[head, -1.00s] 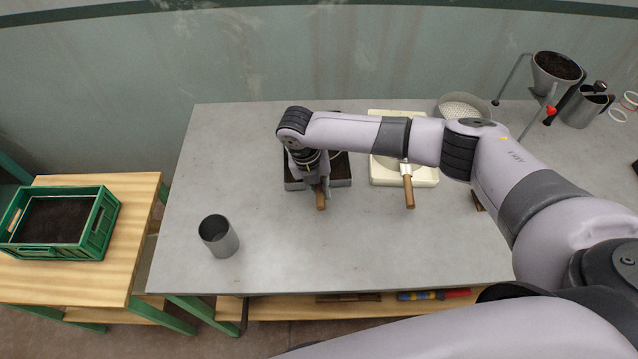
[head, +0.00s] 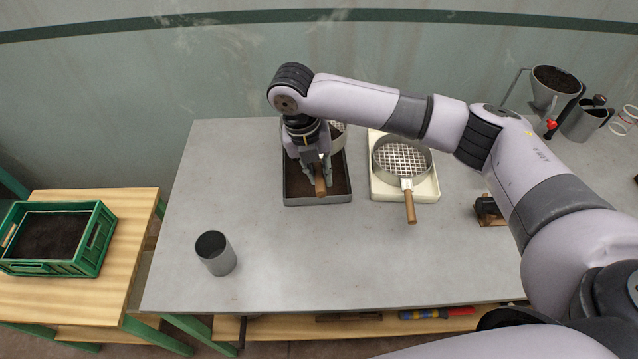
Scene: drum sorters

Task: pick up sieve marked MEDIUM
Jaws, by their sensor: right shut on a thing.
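My right gripper (head: 318,180) is shut on the wooden handle (head: 320,181) of a sieve (head: 338,137). My wrist hides most of that sieve; part of its metal rim and mesh shows behind. It is over a grey tray of dark soil (head: 318,201); I cannot tell the exact gap. A second sieve (head: 401,157), with a coarse mesh and wooden handle, rests on a cream tray (head: 426,190) to the right. No MEDIUM marking is readable on either. My left gripper is not in view.
A metal cup (head: 216,254) stands at the front left of the grey table (head: 270,265). A green crate of soil (head: 92,240) is on the wooden table at left. A funnel stand (head: 552,90) and metal jug (head: 582,122) stand at back right. The table's front middle is clear.

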